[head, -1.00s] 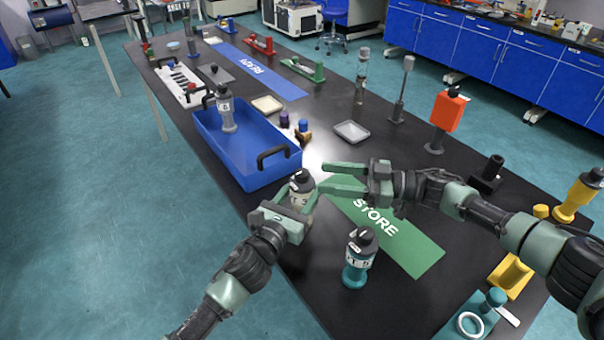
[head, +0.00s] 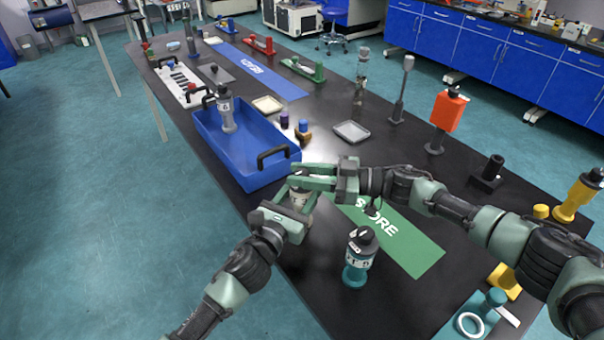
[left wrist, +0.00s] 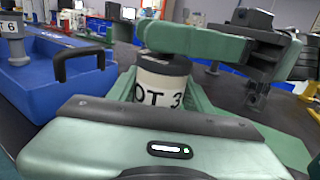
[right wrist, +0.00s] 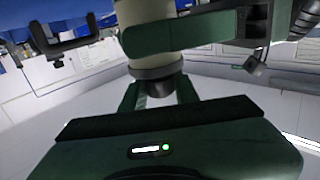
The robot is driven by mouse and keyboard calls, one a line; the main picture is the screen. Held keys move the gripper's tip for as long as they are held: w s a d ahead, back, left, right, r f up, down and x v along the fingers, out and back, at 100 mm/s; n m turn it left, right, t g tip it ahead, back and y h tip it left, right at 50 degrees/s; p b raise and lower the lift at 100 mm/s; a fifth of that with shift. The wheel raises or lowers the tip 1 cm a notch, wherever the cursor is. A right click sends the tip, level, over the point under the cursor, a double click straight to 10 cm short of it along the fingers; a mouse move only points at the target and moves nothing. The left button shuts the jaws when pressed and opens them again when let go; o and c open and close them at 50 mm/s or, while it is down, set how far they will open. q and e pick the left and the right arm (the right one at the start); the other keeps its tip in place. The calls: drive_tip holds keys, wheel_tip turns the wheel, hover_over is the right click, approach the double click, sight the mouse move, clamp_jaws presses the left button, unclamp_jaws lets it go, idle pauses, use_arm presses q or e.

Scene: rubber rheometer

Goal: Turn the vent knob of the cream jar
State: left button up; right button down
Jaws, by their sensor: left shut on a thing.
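The cream jar (head: 300,199) stands upright, gripped around its body by my left gripper (head: 298,206). In the left wrist view the cream jar (left wrist: 160,92) shows part of a black label between the fingers and a dark top. My right gripper (head: 303,177) is at the jar's top, its fingers on either side of the dark vent knob (right wrist: 157,88). In the right wrist view, which is upside down, a gap shows between those fingers and the knob; contact cannot be told. The right fingers hide most of the knob in the head view.
A blue tray (head: 247,190) holding a grey jar (head: 226,112) is just left of the grippers. A teal jar (head: 358,262) stands in front, to the right. The green STORE mat (head: 424,256) lies right of the cream jar, partly under my right arm.

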sight(302, 171)
drive_tip(key=shift+s+m+t+h, duration=0.1)
drive_tip(key=shift+m+t+h, duration=0.6)
drive_tip(key=shift+m+t, duration=1.25)
drive_tip(key=shift+m+t+h, duration=0.35)
drive_tip(key=shift+t+h, duration=0.25)
drive_tip(key=shift+t, duration=0.85)
drive_tip(key=c, duration=1.1)
unclamp_jaws()
drive_tip(key=shift+o, duration=0.2)
drive_tip(key=shift+r, duration=0.1)
wheel_tip(302, 171, up, 10)
drive_tip(key=shift+f, duration=0.1)
